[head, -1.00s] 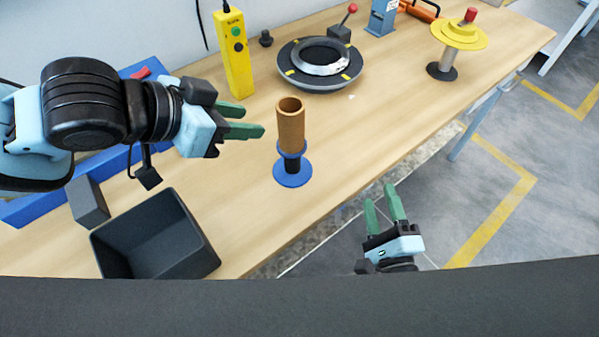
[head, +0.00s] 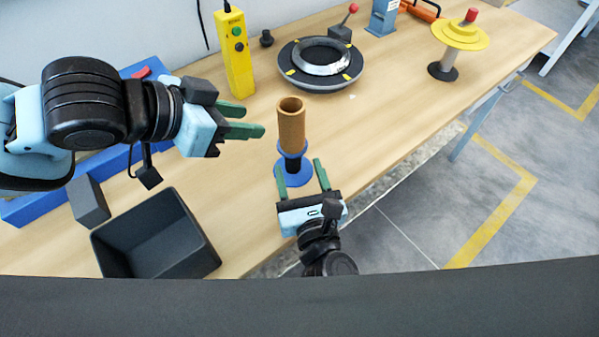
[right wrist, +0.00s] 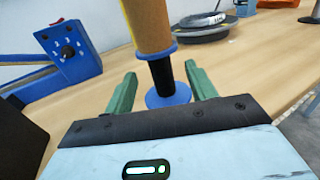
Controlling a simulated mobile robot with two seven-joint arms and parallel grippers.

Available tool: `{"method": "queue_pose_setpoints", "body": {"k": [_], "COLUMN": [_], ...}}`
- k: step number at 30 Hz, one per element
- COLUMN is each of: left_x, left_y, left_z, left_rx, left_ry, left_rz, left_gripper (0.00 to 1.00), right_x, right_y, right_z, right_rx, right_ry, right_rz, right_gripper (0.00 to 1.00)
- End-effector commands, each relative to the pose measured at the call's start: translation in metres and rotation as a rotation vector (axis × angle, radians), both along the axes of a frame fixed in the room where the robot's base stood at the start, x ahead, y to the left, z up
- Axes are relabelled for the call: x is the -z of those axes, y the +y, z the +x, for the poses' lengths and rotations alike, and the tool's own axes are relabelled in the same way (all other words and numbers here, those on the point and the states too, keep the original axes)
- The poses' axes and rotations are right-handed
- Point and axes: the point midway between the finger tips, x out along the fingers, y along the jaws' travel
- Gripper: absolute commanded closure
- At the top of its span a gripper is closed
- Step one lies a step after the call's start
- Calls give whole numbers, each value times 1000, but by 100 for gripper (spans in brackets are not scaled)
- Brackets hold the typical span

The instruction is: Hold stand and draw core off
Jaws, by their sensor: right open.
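The brown tube core (head: 291,125) stands upright on the stand (head: 294,180), above its blue collar. The stand has a short black post and a round blue base on the table. In the right wrist view the core (right wrist: 149,22) is cut off at the top, and the stand's post (right wrist: 162,75) shows between the fingers. My right gripper (head: 298,164) is open at the near side of the stand, its fingers to either side of the post, not closed on it. My left gripper (head: 253,121) is open and empty, left of the core and apart from it.
A dark open bin (head: 160,245) is at the near left. A yellow button box (head: 234,55) and a round black fixture with a metal ring (head: 300,82) stand behind. A yellow-disc stand (head: 459,38) is at the far right. The table right of the core is clear.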

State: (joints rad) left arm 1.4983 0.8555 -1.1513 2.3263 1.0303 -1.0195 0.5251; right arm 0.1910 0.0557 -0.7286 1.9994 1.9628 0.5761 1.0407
Motion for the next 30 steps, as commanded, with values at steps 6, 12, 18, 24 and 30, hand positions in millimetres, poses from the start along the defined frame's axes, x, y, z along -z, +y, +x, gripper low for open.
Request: {"method": "queue_pose_setpoints", "body": {"k": [6, 12, 18, 24, 30], "left_x": [0, 0, 0, 0, 0], "left_y": [0, 0, 0, 0, 0], "left_z": [0, 0, 0, 0, 0], "left_rx": [0, 0, 0, 0, 0], "left_ry": [0, 0, 0, 0, 0], "left_rz": [0, 0, 0, 0, 0], "left_gripper": [64, 64, 64, 64, 64], "right_x": [1, 0, 0, 1, 1], "right_y": [2, 5, 10, 15, 17], "right_z": [0, 14, 42, 66, 76], "right_rx": [0, 0, 0, 0, 0], "right_ry": [11, 9, 8, 10, 10], "right_rz": [3, 3, 1, 3, 2], "right_gripper": [44, 44, 44, 44, 44]}}
